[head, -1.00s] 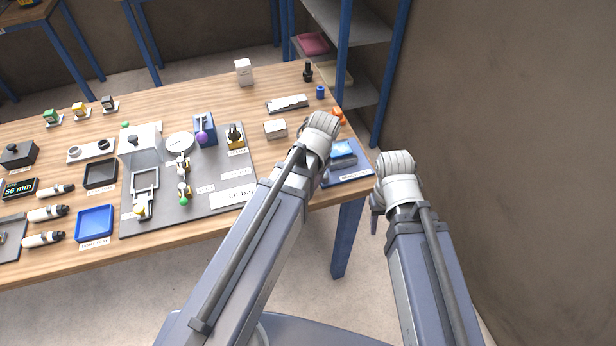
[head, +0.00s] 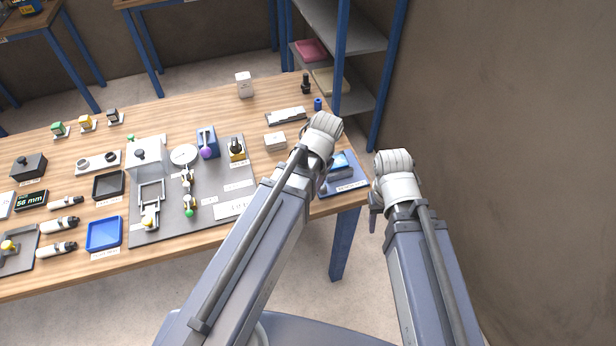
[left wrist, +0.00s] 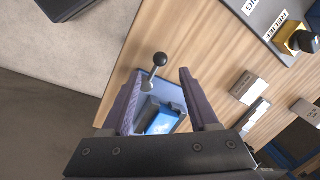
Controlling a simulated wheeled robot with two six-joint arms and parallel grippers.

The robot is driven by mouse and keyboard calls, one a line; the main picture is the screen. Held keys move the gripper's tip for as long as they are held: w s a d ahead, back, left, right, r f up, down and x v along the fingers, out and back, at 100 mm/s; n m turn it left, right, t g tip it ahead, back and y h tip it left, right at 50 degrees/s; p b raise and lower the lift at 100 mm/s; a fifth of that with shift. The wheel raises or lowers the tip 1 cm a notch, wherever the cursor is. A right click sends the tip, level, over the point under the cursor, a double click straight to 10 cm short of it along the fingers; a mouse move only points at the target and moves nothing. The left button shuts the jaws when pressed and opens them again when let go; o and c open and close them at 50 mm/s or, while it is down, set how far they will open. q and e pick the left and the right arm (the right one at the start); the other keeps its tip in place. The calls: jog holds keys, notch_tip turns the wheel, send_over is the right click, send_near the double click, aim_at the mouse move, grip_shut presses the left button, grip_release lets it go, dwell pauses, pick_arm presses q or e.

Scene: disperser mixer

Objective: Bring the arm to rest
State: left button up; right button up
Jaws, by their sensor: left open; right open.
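My left arm reaches over the right end of the table. Its gripper is mostly hidden behind its own wrist in the head view. In the left wrist view the left gripper (left wrist: 158,82) is open and empty, its two jaws apart. Past the jaws are a black-knobbed lever (left wrist: 160,60) and a blue-topped device (left wrist: 163,120); I cannot tell the exact gap. The device also shows beside the left wrist in the head view (head: 340,162). My right gripper (head: 374,208) hangs off the table's right side, pointing down, open, with nothing seen in it.
The wooden table (head: 180,110) holds a grey board (head: 215,193) with a mixer apparatus, a blue tray (head: 104,233), a black tray (head: 108,184) and several bottles. A blue-post shelf (head: 345,50) stands behind. A brown wall (head: 500,130) is on the right.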

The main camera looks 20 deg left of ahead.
pick_arm(q)
jog(key=shift+d+r+p, duration=0.1)
jog(key=shift+r+p, duration=0.2)
jog(key=shift+r, duration=0.4)
pick_arm(e)
jog(key=shift+r, duration=0.7)
pick_arm(q)
jog(key=s+d+g, duration=0.1)
jog(key=s+d, duration=0.7)
jog(key=d, duration=0.1)
jog(key=shift+s+f+h, duration=0.2)
jog(key=shift+s+h, duration=0.1)
jog(key=shift+h, duration=0.1)
